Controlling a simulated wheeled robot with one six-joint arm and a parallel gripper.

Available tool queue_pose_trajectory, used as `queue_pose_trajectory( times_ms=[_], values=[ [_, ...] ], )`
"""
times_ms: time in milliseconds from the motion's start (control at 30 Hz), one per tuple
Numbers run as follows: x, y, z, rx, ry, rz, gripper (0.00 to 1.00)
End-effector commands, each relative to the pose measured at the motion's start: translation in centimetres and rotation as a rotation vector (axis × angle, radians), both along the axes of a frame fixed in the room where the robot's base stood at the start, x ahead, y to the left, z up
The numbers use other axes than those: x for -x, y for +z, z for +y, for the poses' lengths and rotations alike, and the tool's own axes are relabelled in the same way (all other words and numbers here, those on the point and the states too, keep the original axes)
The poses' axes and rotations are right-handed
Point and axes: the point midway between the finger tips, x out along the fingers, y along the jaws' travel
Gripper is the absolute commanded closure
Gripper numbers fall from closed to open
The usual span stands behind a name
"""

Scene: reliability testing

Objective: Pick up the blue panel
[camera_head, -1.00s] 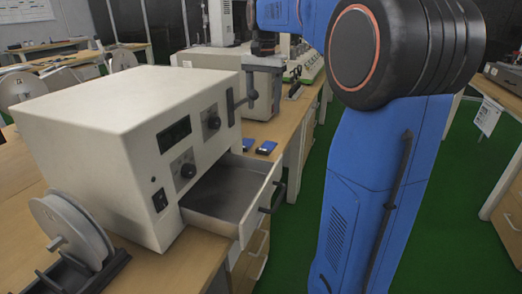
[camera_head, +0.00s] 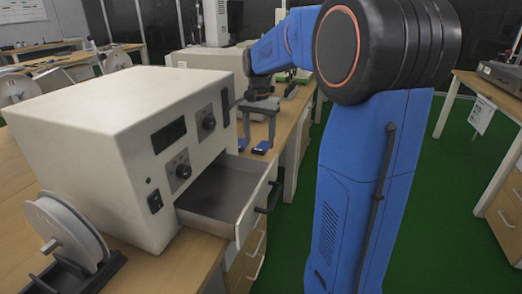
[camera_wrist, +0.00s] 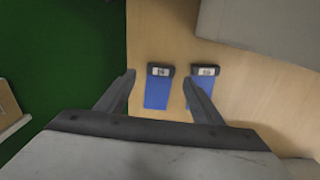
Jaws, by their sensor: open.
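Two small blue panels with dark, labelled ends lie on the wooden bench behind the open drawer. In the wrist view, the left panel (camera_wrist: 157,93) shows between my open fingers. The right panel (camera_wrist: 208,84) is partly covered by the right finger. In the head view, one panel (camera_head: 262,147) lies near the bench edge and the other (camera_head: 242,145) sits closer to the machine. My gripper (camera_head: 259,136) points down above them, open and empty; it also shows in the wrist view (camera_wrist: 160,80). The exact height of its tips above the bench is hard to tell.
A cream machine (camera_head: 85,120) stands on the bench, with its drawer (camera_head: 222,195) pulled open in front of the panels. A white spool (camera_head: 65,232) sits at the front left. Green floor (camera_head: 450,190) lies right of the bench.

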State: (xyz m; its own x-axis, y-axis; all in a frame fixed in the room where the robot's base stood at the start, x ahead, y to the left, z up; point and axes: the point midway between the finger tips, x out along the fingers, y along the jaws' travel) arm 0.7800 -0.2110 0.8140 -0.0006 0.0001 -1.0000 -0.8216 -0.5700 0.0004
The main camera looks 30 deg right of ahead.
Motion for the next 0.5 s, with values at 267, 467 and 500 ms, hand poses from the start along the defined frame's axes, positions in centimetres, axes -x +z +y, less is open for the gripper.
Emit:
queue_pose_trajectory(
  times_ms=[267,467,500],
  values=[
    [-0.1,-2.7,-0.1,0.000,0.000,0.001,0.39],
    [-0.1,-2.8,-0.1,0.000,0.000,0.000,0.39],
    [-0.1,-2.8,-0.1,0.000,0.000,0.000,0.41]
  ],
)
